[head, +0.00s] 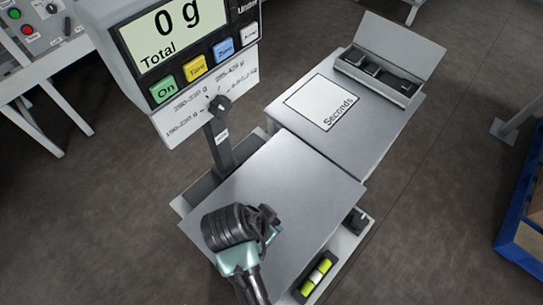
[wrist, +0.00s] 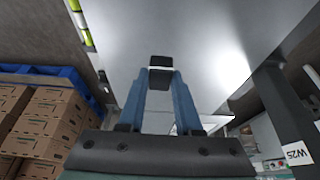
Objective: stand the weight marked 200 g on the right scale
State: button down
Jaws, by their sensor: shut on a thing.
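The scale shows in the head view with a bare grey pan (head: 290,185) and a display (head: 170,30) reading 0 g Total. My gripper (head: 240,232) is over the near left part of the pan. In the wrist view my gripper (wrist: 160,82) is shut on a small dark weight (wrist: 159,62) with a pale band across it. No mark on the weight can be read. The pan (wrist: 215,35) lies close beyond the weight; I cannot tell whether they touch. In the head view my gripper hides the weight.
A grey table (head: 350,130) with a square marked Seconds (head: 326,102) adjoins the pan. An open box (head: 400,40) there holds several dark blocks. A post (head: 222,150) carries the display. A yellow-green level (head: 318,275) sits by the near edge. Blue pallet (head: 522,235) at right.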

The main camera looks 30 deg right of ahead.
jog(key=shift+f+b, duration=0.4)
jog(key=shift+f, duration=2.5)
jog(key=shift+f, duration=0.15)
jog(key=c, duration=0.6)
grip_release()
jog(key=p+v, duration=0.2)
jog(key=v, duration=1)
